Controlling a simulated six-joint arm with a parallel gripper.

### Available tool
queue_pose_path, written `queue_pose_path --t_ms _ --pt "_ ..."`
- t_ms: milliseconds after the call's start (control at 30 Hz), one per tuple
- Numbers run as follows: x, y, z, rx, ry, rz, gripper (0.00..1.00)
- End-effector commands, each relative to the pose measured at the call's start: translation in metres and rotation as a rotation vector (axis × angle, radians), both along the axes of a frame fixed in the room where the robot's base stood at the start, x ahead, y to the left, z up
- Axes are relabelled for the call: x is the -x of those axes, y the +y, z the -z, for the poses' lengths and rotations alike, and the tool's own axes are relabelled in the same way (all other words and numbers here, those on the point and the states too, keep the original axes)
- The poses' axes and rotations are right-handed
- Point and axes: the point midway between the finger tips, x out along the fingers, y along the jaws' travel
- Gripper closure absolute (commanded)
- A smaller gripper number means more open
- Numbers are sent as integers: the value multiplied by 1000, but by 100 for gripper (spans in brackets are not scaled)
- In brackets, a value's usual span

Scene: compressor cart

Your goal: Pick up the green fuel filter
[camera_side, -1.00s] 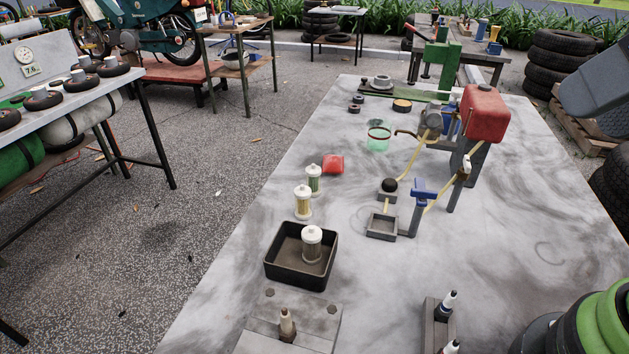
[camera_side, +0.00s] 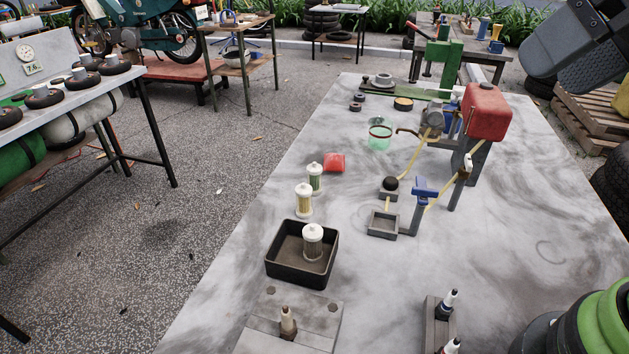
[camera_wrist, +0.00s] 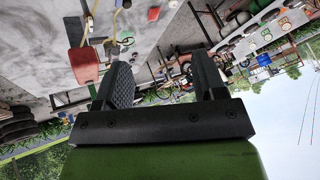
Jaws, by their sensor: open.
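The green fuel filter (camera_side: 315,178) stands upright on the grey table, a small clear cylinder with a white cap and green inside. A yellow filter (camera_side: 303,200) stands just in front of it, and a red cloth (camera_side: 334,163) lies close behind it to the right. My gripper (camera_wrist: 162,65) is open and empty in the wrist view. In the side view only part of it shows, high at the upper right, far from the filter. I cannot make out the green filter in the wrist view.
A black tray (camera_side: 280,276) holds a third filter (camera_side: 312,243).

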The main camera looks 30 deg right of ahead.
Motion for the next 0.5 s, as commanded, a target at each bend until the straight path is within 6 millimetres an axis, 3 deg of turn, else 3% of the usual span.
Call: queue_pose_path --t_ms 133,267,500 --pt "-61 5 -6 65 28 -117 36" --pt "-114 11 3 120 43 -224 36" --pt "-204 26 55 213 68 -424 36"
